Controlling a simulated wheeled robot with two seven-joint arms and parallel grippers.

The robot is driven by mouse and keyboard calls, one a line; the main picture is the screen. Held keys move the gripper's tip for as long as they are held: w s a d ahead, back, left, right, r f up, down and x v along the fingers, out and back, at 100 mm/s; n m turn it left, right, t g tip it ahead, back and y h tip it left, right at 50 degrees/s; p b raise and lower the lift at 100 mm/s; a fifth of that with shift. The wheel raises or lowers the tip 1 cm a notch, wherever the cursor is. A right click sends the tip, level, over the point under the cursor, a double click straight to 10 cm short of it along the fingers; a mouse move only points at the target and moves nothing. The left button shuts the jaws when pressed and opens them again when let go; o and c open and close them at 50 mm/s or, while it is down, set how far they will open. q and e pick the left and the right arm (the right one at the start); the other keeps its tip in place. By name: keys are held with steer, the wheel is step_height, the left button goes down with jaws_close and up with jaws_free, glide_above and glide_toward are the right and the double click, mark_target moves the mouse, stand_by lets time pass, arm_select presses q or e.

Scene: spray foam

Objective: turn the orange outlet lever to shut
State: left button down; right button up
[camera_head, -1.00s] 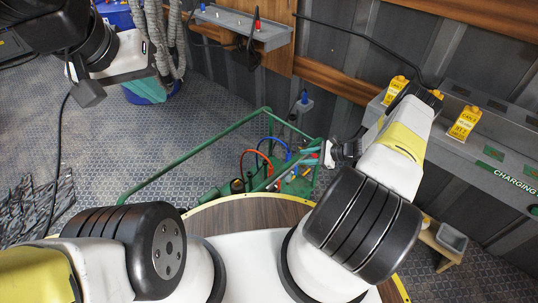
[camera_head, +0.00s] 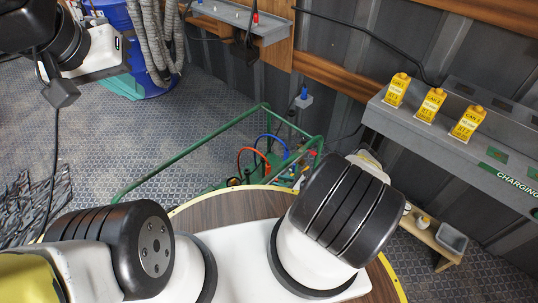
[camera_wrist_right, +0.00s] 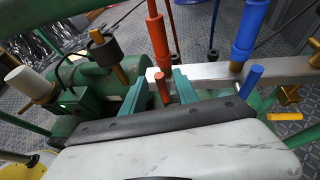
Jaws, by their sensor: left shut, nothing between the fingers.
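The orange lever (camera_wrist_right: 161,86) stands up near the silver bar (camera_wrist_right: 215,76) in the right wrist view, below the orange hose (camera_wrist_right: 160,35). My right gripper (camera_wrist_right: 156,83) has its two green fingers apart, one on each side of the lever. I cannot tell whether either finger touches it. A blue lever (camera_wrist_right: 250,81) stands further right, under the blue hose (camera_wrist_right: 244,38). In the head view my right gripper is hidden behind my own arm, and the lever cannot be made out. My left gripper (camera_head: 62,94) is shut and empty at the upper left, far from the lever.
A green tube frame (camera_head: 190,155) surrounds the hose equipment. A green tank (camera_wrist_right: 93,85) and a white-capped fitting (camera_wrist_right: 28,86) are left of the fingers. A grey charging shelf (camera_head: 440,135) with yellow cans is at the right. Open floor lies left of the frame.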

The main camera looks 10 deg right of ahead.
steer(key=shift+x, duration=1.25)
jaws_close()
stand_by(0.5)
